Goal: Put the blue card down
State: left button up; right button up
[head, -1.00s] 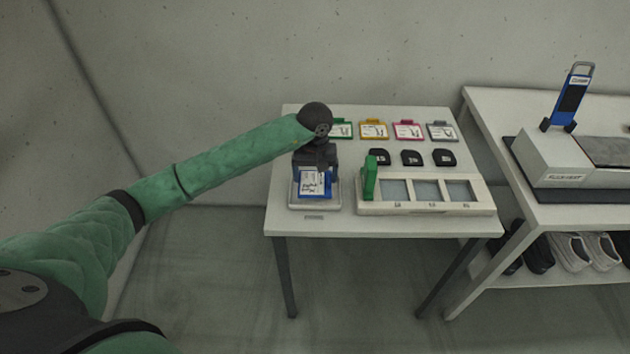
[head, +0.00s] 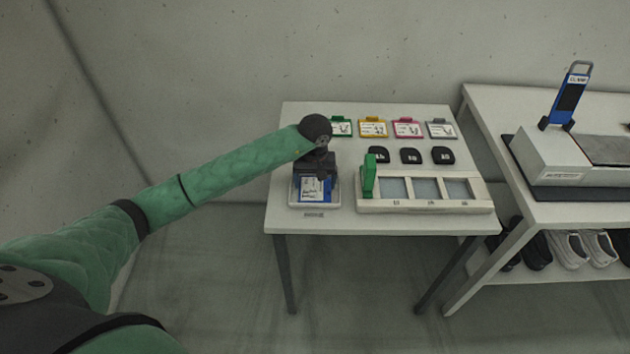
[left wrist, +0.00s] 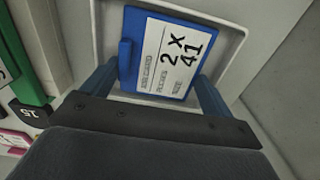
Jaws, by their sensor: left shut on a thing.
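The blue card (head: 313,189), with a white label, is at the light tray (head: 302,206) on the left of the white table. My left gripper (head: 315,180) reaches down over it and is shut on the card. In the left wrist view the blue card (left wrist: 160,52) lies between the two fingers, inside the rim of the tray (left wrist: 238,30), and its label shows large print. I cannot tell whether the card touches the tray floor. My right gripper is not in view.
A white rack (head: 480,206) with several slots and an upright green piece (head: 369,176) stands just right of the tray. Behind it lie black tags (head: 411,156) and coloured cards (head: 372,127). A second table (head: 490,100) with a machine stands right.

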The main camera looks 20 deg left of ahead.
aim_at(315, 186)
pick_arm(q)
jog(key=o, duration=0.9)
jog(key=shift+o, duration=0.2)
jog(key=shift+r, duration=0.45)
notch_tip(315, 186, up, 5)
jog(key=shift+f+b, duration=0.15)
jog(key=shift+b, duration=1.05)
notch_tip(315, 186, up, 7)
jog(key=b, duration=0.2)
jog(key=shift+f, duration=0.2)
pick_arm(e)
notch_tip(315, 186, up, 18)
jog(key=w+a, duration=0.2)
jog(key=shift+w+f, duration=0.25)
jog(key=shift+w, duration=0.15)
